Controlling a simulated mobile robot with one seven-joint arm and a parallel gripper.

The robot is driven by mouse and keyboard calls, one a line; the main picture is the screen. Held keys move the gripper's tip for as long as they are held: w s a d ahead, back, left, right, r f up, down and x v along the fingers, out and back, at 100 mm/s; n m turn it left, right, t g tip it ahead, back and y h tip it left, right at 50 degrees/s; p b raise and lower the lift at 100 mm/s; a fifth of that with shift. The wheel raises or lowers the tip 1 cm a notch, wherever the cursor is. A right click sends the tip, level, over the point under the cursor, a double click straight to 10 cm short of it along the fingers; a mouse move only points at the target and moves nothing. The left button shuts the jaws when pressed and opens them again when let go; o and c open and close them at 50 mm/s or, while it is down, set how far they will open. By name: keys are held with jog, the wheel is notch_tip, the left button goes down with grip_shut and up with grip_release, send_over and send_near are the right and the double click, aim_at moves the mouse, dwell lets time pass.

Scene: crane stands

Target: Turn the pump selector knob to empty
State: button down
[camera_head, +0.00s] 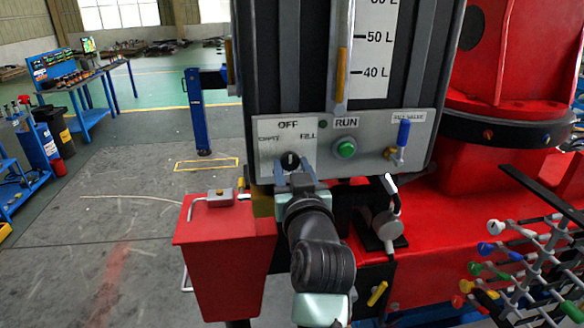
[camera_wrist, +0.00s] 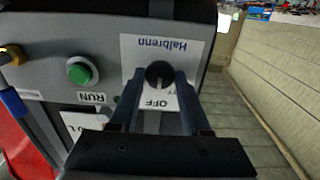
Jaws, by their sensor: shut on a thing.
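The black pump selector knob (camera_head: 290,161) sits on a white label plate on the grey control panel (camera_head: 330,125). The plate reads OFF at the top, EMPTY at the left and FILL at the right. My gripper (camera_head: 293,172) is at the knob from below in the head view. In the wrist view the panel appears upside down, and my gripper (camera_wrist: 158,80) has its two fingers on either side of the knob (camera_wrist: 159,74), shut on it. The knob's pale line points towards OFF in the wrist view. The fingers partly cover the plate's lettering.
A green RUN button (camera_head: 345,149) is right of the knob, and a blue-handled valve (camera_head: 403,134) is further right. A red bin-like box (camera_head: 228,250) stands below left. A rack with coloured knobs (camera_head: 515,262) is at the lower right.

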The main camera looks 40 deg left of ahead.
jog(key=shift+f+b, duration=0.1)
jog(key=shift+b, duration=0.45)
jog(key=shift+f+n+b, duration=0.1)
jog(key=shift+n+b, duration=0.3)
jog(key=n+b, duration=0.2)
jog(key=b, duration=0.2)
jog(key=shift+f+n+b, duration=0.1)
jog(key=shift+n+b, duration=0.25)
jog(key=shift+n, duration=0.05)
jog(key=n+b, duration=0.3)
jog(key=shift+b, duration=0.3)
jog(key=shift+r+n+b, duration=0.2)
jog(key=shift+n+b, duration=0.75)
jog(key=shift+n, duration=0.15)
jog(key=shift+r, duration=0.1)
jog(key=shift+c, duration=1.9)
grip_release()
